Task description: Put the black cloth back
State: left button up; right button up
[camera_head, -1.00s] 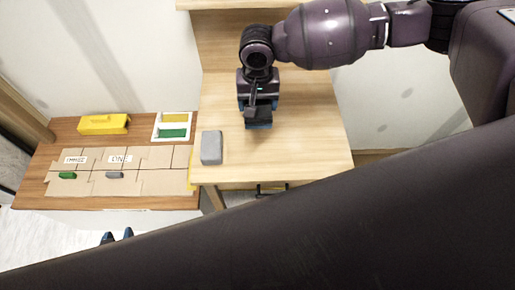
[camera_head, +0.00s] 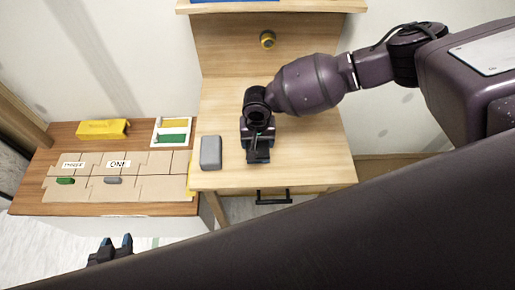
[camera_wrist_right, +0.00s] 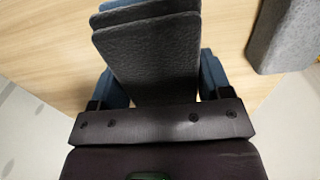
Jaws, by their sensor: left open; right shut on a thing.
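The black cloth (camera_wrist_right: 152,55) is a dark, folded, textured slab in the right wrist view. It sits between the blue fingers of my right gripper (camera_wrist_right: 158,85), which is shut on it. In the head view my right gripper (camera_head: 258,156) is over the front part of the light wooden desk (camera_head: 310,140); the cloth is mostly hidden under the wrist there. I cannot tell whether the cloth touches the desk top. My left gripper (camera_head: 116,244) is open and empty, low at the left, in front of the brown side table (camera_head: 30,192).
A grey block (camera_head: 210,152) lies on the desk just left of my right gripper. A dark drawer handle (camera_head: 272,198) shows below the desk's front edge. The desk's right side is clear.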

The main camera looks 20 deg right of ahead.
aim_at(258, 149)
jog(key=shift+f, duration=2.15)
jog(key=o, duration=0.9)
jog(key=shift+o, duration=0.2)
jog(key=shift+f, duration=0.1)
